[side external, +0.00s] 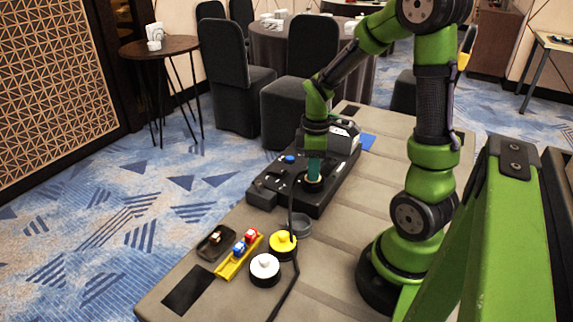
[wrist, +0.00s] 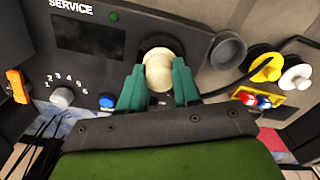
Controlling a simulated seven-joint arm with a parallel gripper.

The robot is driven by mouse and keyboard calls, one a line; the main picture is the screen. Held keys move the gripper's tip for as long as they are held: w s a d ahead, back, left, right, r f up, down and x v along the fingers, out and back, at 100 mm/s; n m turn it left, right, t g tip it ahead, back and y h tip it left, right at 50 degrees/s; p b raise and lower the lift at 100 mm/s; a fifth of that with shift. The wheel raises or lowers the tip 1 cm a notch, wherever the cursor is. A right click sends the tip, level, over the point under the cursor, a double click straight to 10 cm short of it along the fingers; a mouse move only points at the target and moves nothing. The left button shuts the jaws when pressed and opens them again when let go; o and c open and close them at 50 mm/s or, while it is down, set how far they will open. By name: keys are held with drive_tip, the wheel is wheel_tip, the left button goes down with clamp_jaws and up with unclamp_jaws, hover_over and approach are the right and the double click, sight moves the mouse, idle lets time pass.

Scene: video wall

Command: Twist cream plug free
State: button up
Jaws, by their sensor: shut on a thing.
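The cream plug (wrist: 158,70) shows in the wrist view as a rounded cream knob at a dark round socket in the black service panel (wrist: 88,35). My gripper (wrist: 159,78) has its two teal fingers on either side of the plug, shut on it. In the side external view my gripper (side external: 314,168) points down onto the black panel box (side external: 333,187), and the plug is hidden there by the fingers. I cannot tell whether the plug is fully seated or partly turned.
A yellow plug (side external: 282,241) and a white plug (side external: 265,266) stand on the table in front of the panel box, beside a yellow tray (side external: 232,266) with small red and blue parts. A dark cable (side external: 289,285) runs past them. A grey ring (side external: 300,223) lies near the box.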

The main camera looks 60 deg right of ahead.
drive_tip(key=shift+n, duration=1.2)
drive_tip(key=shift+n, duration=1.4)
drive_tip(key=n, duration=0.2)
drive_tip(key=shift+n, duration=0.4)
